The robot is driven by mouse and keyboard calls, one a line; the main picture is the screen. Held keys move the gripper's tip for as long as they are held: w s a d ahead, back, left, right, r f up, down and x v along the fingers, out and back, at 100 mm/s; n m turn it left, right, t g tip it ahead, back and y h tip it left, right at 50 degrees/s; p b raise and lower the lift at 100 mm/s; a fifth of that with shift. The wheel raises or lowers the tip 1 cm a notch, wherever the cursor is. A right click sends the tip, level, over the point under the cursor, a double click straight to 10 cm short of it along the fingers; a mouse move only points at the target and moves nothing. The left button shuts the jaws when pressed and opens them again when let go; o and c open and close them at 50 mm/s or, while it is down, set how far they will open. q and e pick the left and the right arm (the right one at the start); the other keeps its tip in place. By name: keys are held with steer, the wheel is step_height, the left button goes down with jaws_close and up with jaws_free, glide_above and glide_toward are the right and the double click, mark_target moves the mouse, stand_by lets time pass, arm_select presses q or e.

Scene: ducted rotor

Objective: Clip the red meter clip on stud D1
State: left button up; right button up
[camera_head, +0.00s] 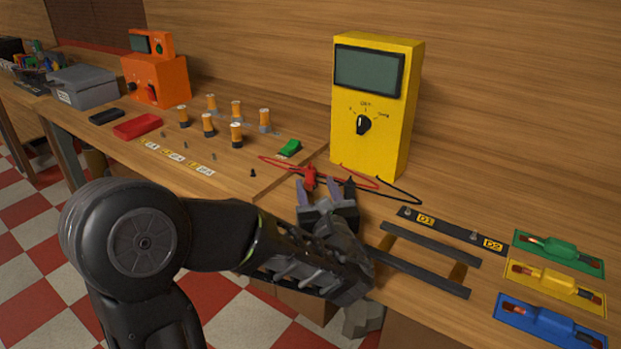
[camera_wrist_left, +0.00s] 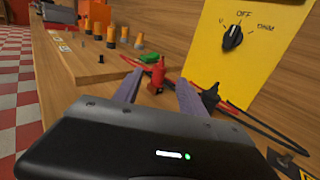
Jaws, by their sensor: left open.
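The red meter clip (camera_head: 310,178) stands on the bench in front of the yellow meter, with a red lead running from it. In the left wrist view the red clip (camera_wrist_left: 157,75) shows between the fingers of my left gripper (camera_wrist_left: 158,92). In the head view my left gripper (camera_head: 325,192) is open, its fingers spread on either side of the red clip. I cannot tell whether they touch it. Stud D1 (camera_head: 405,211) stands on a dark strip at the right, beside its yellow D1 label. My right gripper is not in view.
The yellow meter (camera_head: 370,105) stands behind the clip. A black clip (camera_head: 349,187) with a black lead sits just right of the red one. Dark rails (camera_head: 425,273) lie in front of the stud strip. Green, yellow and blue (camera_head: 545,325) parts lie at far right.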

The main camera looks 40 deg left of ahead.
mark_target(311, 175)
arm_select(q)
steer(key=shift+w, duration=0.1)
steer(key=x, duration=0.6)
steer(key=shift+a+f, duration=0.1)
steer(key=shift+a, duration=0.05)
stand_by(0.4)
jaws_close()
stand_by(0.4)
